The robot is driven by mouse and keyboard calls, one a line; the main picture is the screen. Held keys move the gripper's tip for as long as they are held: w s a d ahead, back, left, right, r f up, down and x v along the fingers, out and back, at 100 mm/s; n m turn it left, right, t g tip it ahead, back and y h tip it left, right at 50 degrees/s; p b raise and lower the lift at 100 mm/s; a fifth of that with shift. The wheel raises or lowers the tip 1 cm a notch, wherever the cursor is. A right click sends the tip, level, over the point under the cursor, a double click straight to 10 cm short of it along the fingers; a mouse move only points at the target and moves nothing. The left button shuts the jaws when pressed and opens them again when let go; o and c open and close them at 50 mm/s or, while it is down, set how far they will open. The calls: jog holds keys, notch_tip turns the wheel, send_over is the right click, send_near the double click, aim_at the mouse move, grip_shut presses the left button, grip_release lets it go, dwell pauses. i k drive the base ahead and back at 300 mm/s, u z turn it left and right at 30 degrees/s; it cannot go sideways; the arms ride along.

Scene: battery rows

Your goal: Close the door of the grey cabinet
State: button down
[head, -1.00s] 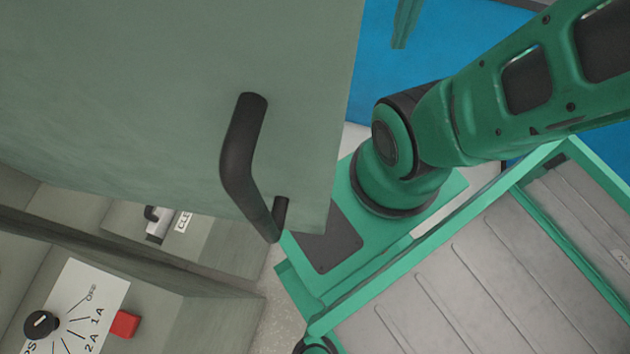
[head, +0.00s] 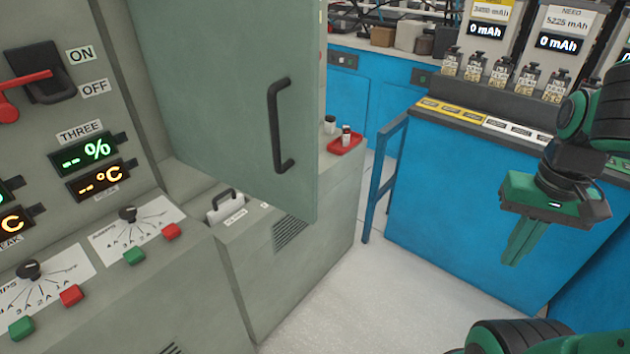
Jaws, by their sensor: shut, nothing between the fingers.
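The grey cabinet's door (head: 225,85) stands open in the head view, swung out toward me from the grey cabinet (head: 190,285). Its black bar handle (head: 276,125) is on the face turned to me, near the door's free right edge. My gripper (head: 518,245) is at the right, green, with its fingers together and pointing down. It is empty and well apart from the door, with the blue bench behind it. The door hides part of the cabinet behind it.
A control panel with a red lever (head: 28,79), dials and buttons fills the left. A red tray (head: 345,142) with small cylinders sits behind the door. A blue bench (head: 455,200) with battery chargers stands at the right. Pale floor (head: 400,290) between is clear.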

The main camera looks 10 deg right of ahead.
aim_at(235, 84)
jog(key=k, duration=1.35)
jog(key=u, duration=0.75)
jog(key=i, duration=1)
jog(key=z, duration=0.05)
